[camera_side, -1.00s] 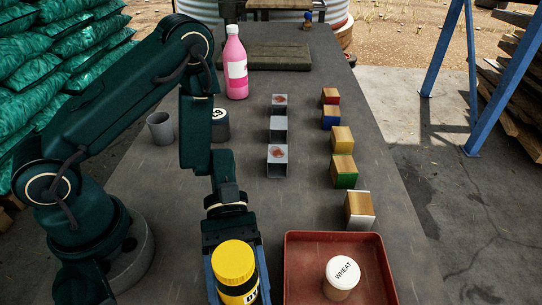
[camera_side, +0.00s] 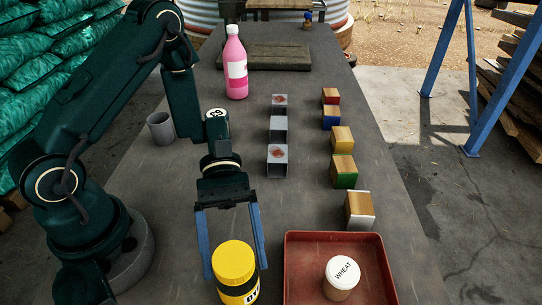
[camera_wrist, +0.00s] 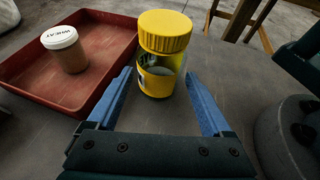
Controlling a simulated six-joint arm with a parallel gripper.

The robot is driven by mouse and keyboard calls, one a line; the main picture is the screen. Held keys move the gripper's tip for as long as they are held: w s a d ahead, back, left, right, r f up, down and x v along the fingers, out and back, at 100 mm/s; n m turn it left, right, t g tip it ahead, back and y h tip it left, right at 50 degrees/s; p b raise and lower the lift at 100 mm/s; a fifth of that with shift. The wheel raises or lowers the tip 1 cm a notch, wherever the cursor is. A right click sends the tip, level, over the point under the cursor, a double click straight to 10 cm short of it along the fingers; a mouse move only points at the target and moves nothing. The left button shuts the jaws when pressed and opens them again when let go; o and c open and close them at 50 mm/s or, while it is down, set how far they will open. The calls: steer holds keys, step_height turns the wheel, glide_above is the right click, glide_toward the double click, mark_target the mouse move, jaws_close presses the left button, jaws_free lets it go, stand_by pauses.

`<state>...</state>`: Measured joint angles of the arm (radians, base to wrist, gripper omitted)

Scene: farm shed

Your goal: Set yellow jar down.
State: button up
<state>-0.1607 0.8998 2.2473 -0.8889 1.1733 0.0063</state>
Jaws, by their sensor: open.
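The yellow jar (camera_side: 236,268) has a yellow lid and a dark band with a partly visible label. It stands upright on the grey table, just left of the red tray (camera_side: 290,243). My gripper (camera_side: 234,272) is open, with its blue fingers on either side of the jar and a gap showing around it. In the wrist view the jar (camera_wrist: 160,50) stands beyond and between the spread fingertips (camera_wrist: 165,80), apart from both.
A white-lidded jar marked WHEAT (camera_side: 341,275) stands in the red tray. Several coloured blocks (camera_side: 344,171) and grey square holders (camera_side: 278,161) stand in rows farther back. A pink bottle (camera_side: 236,68) and a grey cup (camera_side: 160,128) stand toward the back left.

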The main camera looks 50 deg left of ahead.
steer(key=v, duration=0.5)
steer(key=shift+w+a+r, duration=0.1)
steer(key=shift+a, duration=0.05)
steer(key=shift+a+r+m+y, duration=0.3)
steer(key=shift+r+m+y, duration=0.25)
steer(key=shift+m+y, duration=0.2)
steer(key=s+a+r+m+t+y, duration=0.1)
steer(key=a+r+m+t+y, duration=0.5)
steer(key=r+m+t+y, duration=0.4)
steer(key=shift+s+a+t, duration=0.25)
steer(key=shift+a+t, duration=0.15)
steer(key=shift+t, duration=0.7)
steer(key=shift+r+m, duration=0.1)
steer(key=shift+m, duration=0.15)
